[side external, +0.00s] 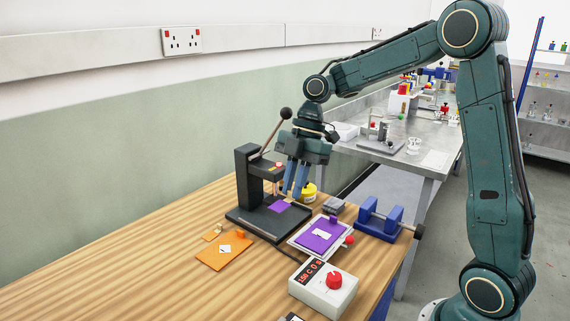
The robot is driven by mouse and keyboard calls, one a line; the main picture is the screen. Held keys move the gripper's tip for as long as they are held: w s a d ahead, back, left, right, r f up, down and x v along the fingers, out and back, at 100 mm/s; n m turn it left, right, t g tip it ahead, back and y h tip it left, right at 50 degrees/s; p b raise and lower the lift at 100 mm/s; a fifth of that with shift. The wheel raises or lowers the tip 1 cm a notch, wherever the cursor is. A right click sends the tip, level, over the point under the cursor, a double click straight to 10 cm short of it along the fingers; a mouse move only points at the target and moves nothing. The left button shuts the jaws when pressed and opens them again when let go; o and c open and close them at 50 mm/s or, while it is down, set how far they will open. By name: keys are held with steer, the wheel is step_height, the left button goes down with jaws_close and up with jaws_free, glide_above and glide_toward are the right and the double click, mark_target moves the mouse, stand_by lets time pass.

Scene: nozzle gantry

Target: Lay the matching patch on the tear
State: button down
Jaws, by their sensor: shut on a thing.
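My gripper (292,195) points down beside the lever press (246,185), with its blue fingers shut on a small purple patch (279,206). The patch is low over the black press base; I cannot tell whether it touches the base. A larger purple sheet (310,243) with a white tear (321,234) lies on a white tray (297,243), to the right of and nearer than my gripper. An orange sheet (213,260) with a white mark (225,249) lies on the wood to the left, with a small orange piece (211,236) by its far corner.
A white control box (312,293) with a red knob stands at the front. A blue clamp-like fixture (380,222), a small grey block (333,206) and a yellow round thing (308,193) crowd the right side. The wood at the left is clear.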

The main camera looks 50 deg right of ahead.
steer(key=m, duration=0.1)
steer(key=f+m+t, duration=0.1)
steer(key=m, duration=0.1)
steer(key=f+m, duration=0.1)
steer(key=shift+w+a+m+t, duration=0.25)
steer(key=shift+w+m+t, duration=0.05)
steer(key=shift+t, duration=0.1)
steer(key=m+g+h, duration=0.2)
steer(key=m+h, duration=0.7)
steer(key=m, duration=2.2)
glide_above(313, 242)
steer(key=a, duration=0.1)
steer(key=shift+a+f, duration=0.15)
steer(key=shift+f, duration=3.95)
steer(key=shift+f, duration=0.25)
steer(key=shift+f, duration=2.2)
steer(key=shift+f, duration=0.75)
